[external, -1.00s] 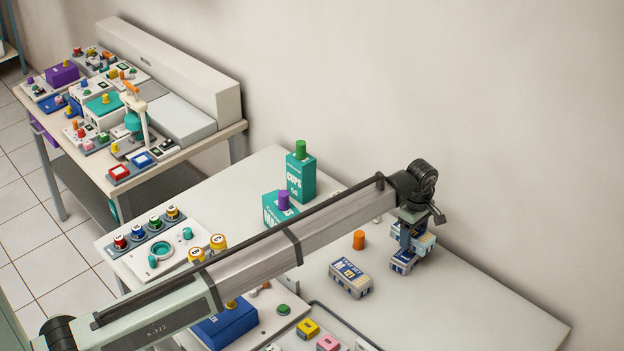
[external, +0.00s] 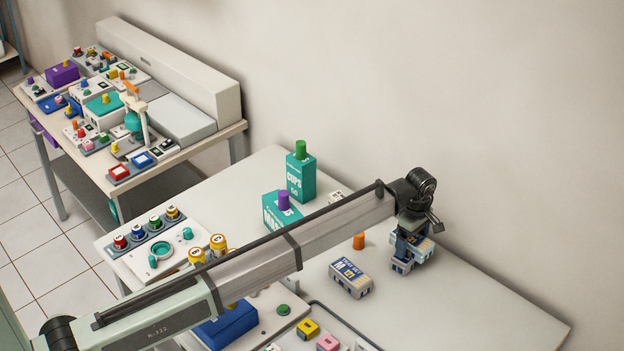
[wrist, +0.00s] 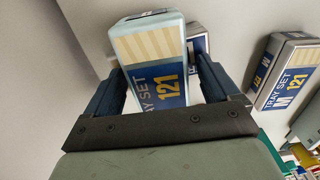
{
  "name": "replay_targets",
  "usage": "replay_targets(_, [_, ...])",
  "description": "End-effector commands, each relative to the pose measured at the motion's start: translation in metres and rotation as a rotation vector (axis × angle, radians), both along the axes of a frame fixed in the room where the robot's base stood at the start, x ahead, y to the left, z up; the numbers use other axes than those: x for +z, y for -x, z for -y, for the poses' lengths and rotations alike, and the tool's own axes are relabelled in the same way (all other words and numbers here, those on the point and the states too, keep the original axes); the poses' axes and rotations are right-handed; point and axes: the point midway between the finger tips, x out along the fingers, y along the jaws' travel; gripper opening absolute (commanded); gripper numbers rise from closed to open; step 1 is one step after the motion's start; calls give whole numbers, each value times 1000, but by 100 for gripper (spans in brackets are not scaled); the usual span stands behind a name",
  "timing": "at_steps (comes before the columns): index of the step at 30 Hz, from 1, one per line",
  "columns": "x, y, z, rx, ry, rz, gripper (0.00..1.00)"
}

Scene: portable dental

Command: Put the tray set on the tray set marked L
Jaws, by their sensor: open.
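A pale blue tray set (wrist: 147,45) with a striped end and a "121" label sits between the fingers of my gripper (wrist: 160,76) in the wrist view. My gripper is open around it; it also shows in the external view (external: 407,238). In the external view this tray set (external: 426,249) appears to rest on another tray set (external: 402,265), slightly offset and tilted; exact contact is hard to see. The lower tray set peeks out behind it in the wrist view (wrist: 199,45); its letter is hidden. A third tray set (external: 350,279), marked M (wrist: 287,75), lies apart on the table.
An orange cylinder (external: 359,241) stands close to the left of the stack. Teal boxes (external: 300,177) stand farther back. A tray with yellow and pink blocks (external: 308,328) is at the front. The table's right side (external: 480,305) is clear.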

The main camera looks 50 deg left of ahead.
Motion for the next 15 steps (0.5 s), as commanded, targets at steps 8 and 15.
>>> replay_targets(8, [10, 0, 0, 0, 0, 1, 88])
replay_targets(15, [49, -1, 0, 0, 0, 2, 88])
